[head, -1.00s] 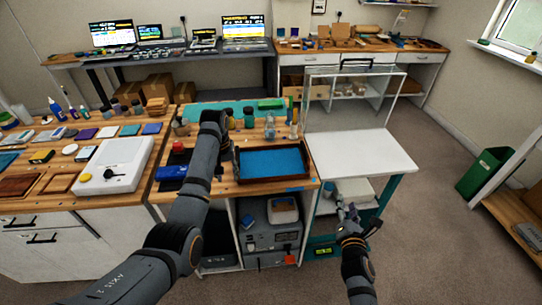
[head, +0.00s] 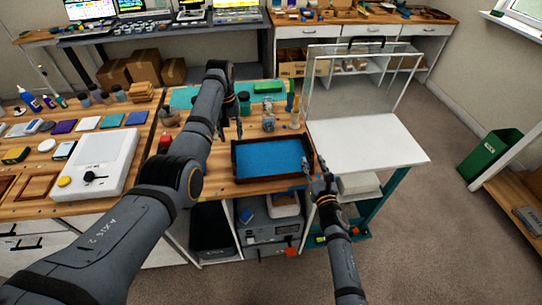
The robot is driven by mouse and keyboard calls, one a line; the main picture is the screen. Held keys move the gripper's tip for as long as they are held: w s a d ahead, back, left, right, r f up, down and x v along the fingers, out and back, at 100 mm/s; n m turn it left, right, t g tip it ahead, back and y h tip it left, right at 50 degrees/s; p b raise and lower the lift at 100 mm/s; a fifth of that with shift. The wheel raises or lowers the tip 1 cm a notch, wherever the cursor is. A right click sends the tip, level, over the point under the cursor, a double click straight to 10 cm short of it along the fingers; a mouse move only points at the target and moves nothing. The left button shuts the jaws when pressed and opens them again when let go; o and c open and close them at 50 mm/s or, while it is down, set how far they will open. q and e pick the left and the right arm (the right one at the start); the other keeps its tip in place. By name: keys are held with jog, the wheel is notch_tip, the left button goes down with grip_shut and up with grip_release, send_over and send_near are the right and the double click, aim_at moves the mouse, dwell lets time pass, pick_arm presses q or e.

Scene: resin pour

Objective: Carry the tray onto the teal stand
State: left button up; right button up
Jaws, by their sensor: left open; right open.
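The tray, dark-rimmed with a blue inside, lies flat on the wooden bench; its front rim (head: 270,180) faces me. The teal stand, with a white top (head: 368,143) and teal legs, is just right of the bench; its top is bare. My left gripper (head: 231,128) points down by the tray's back left corner, open and holding nothing. My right gripper (head: 308,172) is open at the tray's right front corner, very close to the rim; I cannot tell if it touches.
A clear upright panel (head: 362,85) stands at the back of the stand. Bottles and a glass flask (head: 268,121) stand behind the tray. A white scale-like device (head: 100,163) sits on the left bench. A green bin (head: 490,155) stands far right, with open floor before it.

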aim_at(233, 145)
pick_arm(q)
jog(key=f, duration=0.5)
jog(key=shift+s, duration=0.25)
pick_arm(e)
jog(key=w, duration=0.4)
jog(key=shift+w+a+r, duration=0.2)
jog(key=shift+w+a, duration=0.2)
pick_arm(q)
jog(key=shift+w+f, duration=0.15)
jog(key=shift+f, duration=0.3)
pick_arm(e)
jog(key=shift+w+a+f, duration=0.1)
jog(key=shift+w, duration=0.45)
jog(key=shift+s, duration=0.1)
pick_arm(q)
jog(key=shift+r, duration=0.1)
grip_shut()
pick_arm(e)
grip_shut()
